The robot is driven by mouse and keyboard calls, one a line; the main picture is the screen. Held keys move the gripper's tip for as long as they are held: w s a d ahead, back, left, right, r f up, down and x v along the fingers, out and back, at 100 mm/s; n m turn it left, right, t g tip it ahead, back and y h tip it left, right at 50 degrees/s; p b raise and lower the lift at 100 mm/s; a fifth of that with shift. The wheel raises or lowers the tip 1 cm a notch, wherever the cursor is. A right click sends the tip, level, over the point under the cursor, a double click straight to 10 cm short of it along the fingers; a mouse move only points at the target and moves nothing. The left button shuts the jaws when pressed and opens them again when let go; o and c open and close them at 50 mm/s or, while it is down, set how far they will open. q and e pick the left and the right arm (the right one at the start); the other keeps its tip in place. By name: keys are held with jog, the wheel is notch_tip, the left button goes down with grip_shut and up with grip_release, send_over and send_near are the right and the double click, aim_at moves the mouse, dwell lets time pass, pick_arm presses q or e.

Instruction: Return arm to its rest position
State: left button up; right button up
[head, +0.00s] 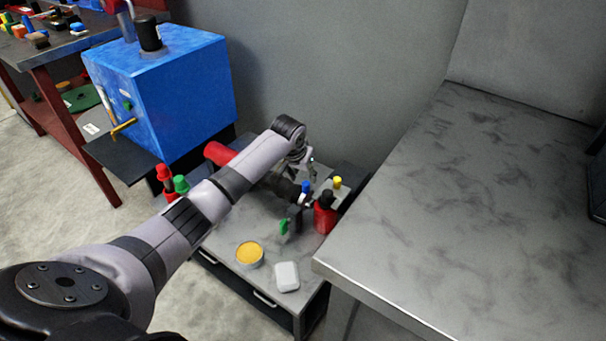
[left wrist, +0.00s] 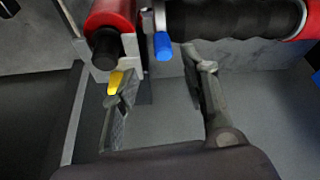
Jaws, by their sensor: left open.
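My left arm reaches from the lower left of the head view across to a small grey workbench (head: 222,243). My left gripper (head: 304,166) hangs over the back of this bench, partly hidden by its own wrist. In the left wrist view my left gripper (left wrist: 160,72) is open, with nothing held between its fingers. Beyond the fingertips are a blue knob (left wrist: 163,46), a yellow tip (left wrist: 115,82) and a red cylinder with a black end (left wrist: 110,20). A black ribbed grip (left wrist: 235,18) lies across the top. Whether a finger touches any of them I cannot tell.
The bench holds a red bottle (head: 325,216), a round yellow-filled tin (head: 249,254), a white block (head: 287,277) and red and green knobs (head: 181,184). A blue box (head: 170,95) stands behind left. A larger grey table (head: 470,210) at right is mostly bare.

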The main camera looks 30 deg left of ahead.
dwell(0.3)
